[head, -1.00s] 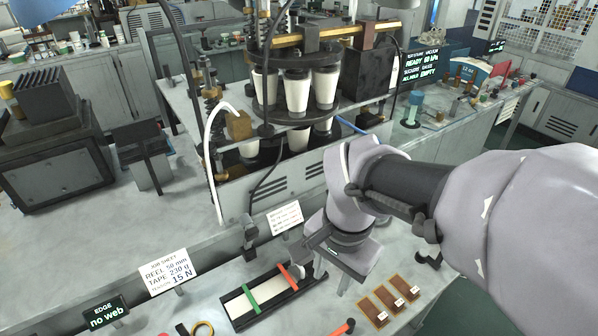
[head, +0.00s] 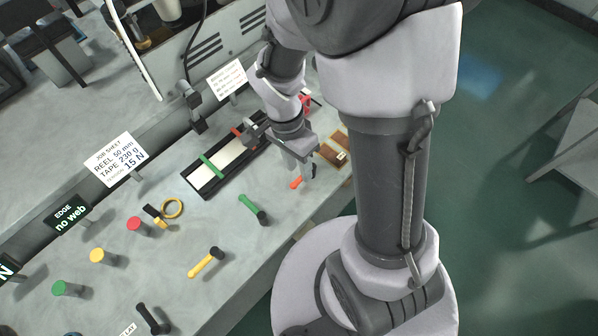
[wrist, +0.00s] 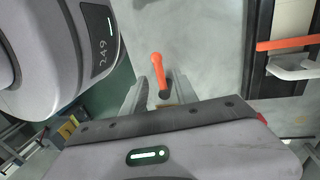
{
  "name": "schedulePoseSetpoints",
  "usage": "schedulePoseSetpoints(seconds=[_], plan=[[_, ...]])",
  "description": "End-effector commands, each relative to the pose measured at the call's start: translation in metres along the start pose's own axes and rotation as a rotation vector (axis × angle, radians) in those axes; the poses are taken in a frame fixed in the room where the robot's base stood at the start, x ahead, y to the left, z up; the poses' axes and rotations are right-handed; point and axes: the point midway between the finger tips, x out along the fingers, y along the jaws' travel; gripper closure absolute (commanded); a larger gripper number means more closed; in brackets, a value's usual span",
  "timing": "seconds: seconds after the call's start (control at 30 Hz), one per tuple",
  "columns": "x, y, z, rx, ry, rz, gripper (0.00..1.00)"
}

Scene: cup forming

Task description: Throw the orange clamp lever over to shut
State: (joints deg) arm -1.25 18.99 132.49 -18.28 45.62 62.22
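The orange clamp lever (head: 296,182) sits on the grey bench top, partly under my gripper (head: 300,170) in the head view. In the wrist view the orange lever (wrist: 157,68) points up and slightly left, away from its dark pivot end (wrist: 165,95). My gripper (wrist: 160,93) is open there, with one finger on each side of the lever near the pivot. A gap seems to show on both sides; contact cannot be told. The pivot is mostly hidden in the head view.
A black tray (head: 190,190) with a white strip lies left of my gripper, crossed by a green band and a red one. Green (head: 248,204), yellow (head: 203,264) and black (head: 150,318) levers line the front. Brown plates lie right.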

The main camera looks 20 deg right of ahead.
Motion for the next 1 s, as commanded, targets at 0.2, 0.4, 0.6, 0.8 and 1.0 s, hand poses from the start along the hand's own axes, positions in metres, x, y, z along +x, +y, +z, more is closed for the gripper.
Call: schedulePoseSetpoints(seconds=[0.2,0.4,0.6,0.8,1.0], plan=[[0.022,0.000,0.000,0.000,0.000,-0.001,0.65],[0.022,0.000,0.000,0.000,0.000,-0.001,0.65],[0.022,0.000,0.000,0.000,0.000,-0.001,0.93],[0.022,0.000,0.000,0.000,0.000,-0.001,1.00],[0.022,0.000,0.000,0.000,0.000,-0.001,1.00]])
